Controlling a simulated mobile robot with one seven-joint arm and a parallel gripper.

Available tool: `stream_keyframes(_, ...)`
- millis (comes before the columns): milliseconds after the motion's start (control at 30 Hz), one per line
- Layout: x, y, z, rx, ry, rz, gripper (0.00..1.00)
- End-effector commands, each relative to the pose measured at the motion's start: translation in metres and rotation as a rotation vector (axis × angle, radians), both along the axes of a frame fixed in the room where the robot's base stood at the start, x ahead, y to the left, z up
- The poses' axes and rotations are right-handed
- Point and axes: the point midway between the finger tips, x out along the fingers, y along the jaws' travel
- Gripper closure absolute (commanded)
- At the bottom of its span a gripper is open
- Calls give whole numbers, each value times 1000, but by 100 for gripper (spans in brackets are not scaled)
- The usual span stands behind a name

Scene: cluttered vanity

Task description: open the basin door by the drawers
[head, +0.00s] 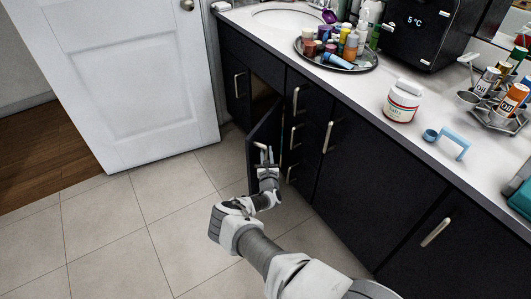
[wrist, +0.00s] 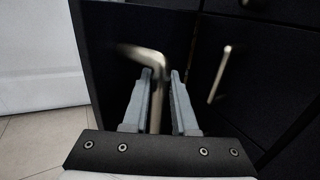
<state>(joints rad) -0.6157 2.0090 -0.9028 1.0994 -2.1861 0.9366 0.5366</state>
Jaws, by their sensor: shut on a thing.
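The dark basin door (head: 256,165) under the sink stands partly open, swung out from the cabinet beside the drawers (head: 305,125). A gap into the dark cabinet (head: 262,97) shows above and behind it. My gripper (head: 267,160) is at the door's metal handle (head: 260,146). In the wrist view my gripper (wrist: 162,78) has its two grey fingers on either side of the bent handle (wrist: 145,54), shut on it. The handle's lower part is between the fingers.
A white room door (head: 125,75) stands at the left, with tiled floor (head: 150,215) clear below it. The counter (head: 345,85) holds a tray (head: 362,68) of bottles, a white jar (head: 402,100) and a black appliance (head: 420,30). More cabinet fronts (head: 375,180) run along the right.

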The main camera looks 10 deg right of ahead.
Motion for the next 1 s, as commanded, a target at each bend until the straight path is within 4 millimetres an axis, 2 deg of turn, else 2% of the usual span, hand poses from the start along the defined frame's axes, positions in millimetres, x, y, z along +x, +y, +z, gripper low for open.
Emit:
stream_keyframes(300,0,0,-1,0,1,1,100)
stream_keyframes(333,0,0,0,0,1,1,70)
stream_keyframes(467,0,0,0,0,0,1,47)
stream_keyframes(500,0,0,0,0,0,1,44)
stream_keyframes(833,-3,0,1,0,1,0,44)
stream_keyframes(1000,-23,3,3,-3,3,0,44)
